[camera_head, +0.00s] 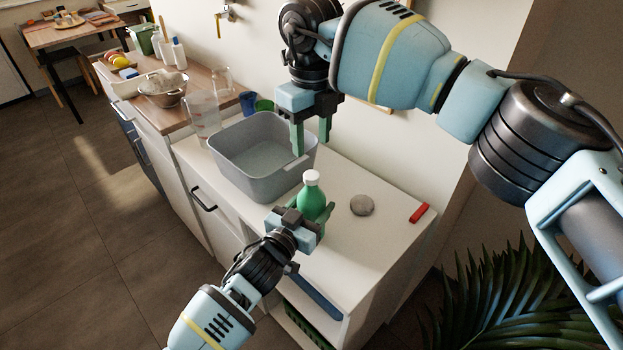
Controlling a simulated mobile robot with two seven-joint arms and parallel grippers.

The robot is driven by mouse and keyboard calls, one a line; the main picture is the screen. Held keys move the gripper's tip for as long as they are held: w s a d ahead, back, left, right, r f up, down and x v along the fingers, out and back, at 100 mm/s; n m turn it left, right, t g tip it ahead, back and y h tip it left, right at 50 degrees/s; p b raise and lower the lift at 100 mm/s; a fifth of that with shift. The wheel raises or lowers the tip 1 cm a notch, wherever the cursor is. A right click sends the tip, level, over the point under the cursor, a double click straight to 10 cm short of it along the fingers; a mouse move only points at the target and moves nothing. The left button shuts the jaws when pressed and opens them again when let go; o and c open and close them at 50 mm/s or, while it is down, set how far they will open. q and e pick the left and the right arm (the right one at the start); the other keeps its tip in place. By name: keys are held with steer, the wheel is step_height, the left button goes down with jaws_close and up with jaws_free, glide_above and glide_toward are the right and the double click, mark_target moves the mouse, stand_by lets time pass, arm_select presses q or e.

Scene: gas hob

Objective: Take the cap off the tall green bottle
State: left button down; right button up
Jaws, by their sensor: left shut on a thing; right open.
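The green bottle (311,203) stands upright on the white counter (366,240). Its white cap (311,177) is on top. My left gripper (318,218) is shut on the bottle's body from the near side, below the cap. The lower part of the bottle is partly hidden by the gripper. My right gripper (311,142) is open and empty, with its green fingers pointing down. In the picture it is above the bottle and in front of the grey basin, apart from the cap.
A grey basin (240,180) stands left of the bottle. A round grey stone-like thing (362,205) and a red object (419,213) lie to the right. A clear jug (203,115) and blue and green cups (248,103) stand behind the basin. The counter's right part is mostly free.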

mark_target(311, 175)
steer(key=m, duration=1.3)
steer(key=shift+m, duration=0.3)
steer(key=m, duration=1.2)
steer(key=shift+m, duration=0.4)
steer(key=shift+f, duration=0.1)
steer(key=shift+f, duration=3.95)
